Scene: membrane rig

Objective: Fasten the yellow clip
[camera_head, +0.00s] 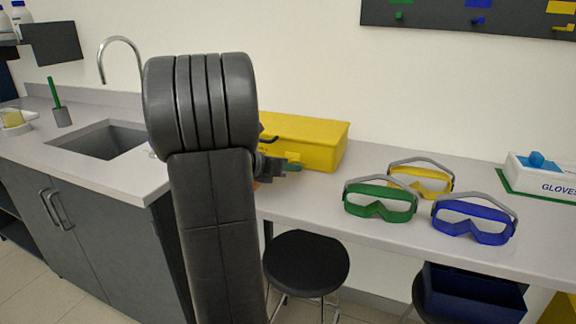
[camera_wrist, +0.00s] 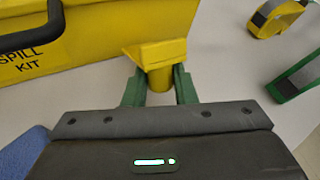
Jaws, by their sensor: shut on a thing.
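My gripper (camera_wrist: 159,88) has green fingers, seen in the wrist view. They are shut on the post of a small yellow piece with a slanted flat top, which I take as the yellow clip (camera_wrist: 158,53). The clip is in front of the yellow spill kit box (camera_wrist: 105,35). I cannot tell whether it touches or is joined to the box. In the head view, my gripper (camera_head: 291,166) is at the front of the box (camera_head: 318,148), largely behind my arm, and the clip cannot be made out.
Green goggles (camera_head: 380,199), yellow goggles (camera_head: 421,182) and blue goggles (camera_head: 474,218) lie right of the box on the counter (camera_head: 315,203). A gloves box (camera_head: 545,180) is at far right. A sink (camera_head: 100,140) is at left. A black stool (camera_head: 307,262) stands below.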

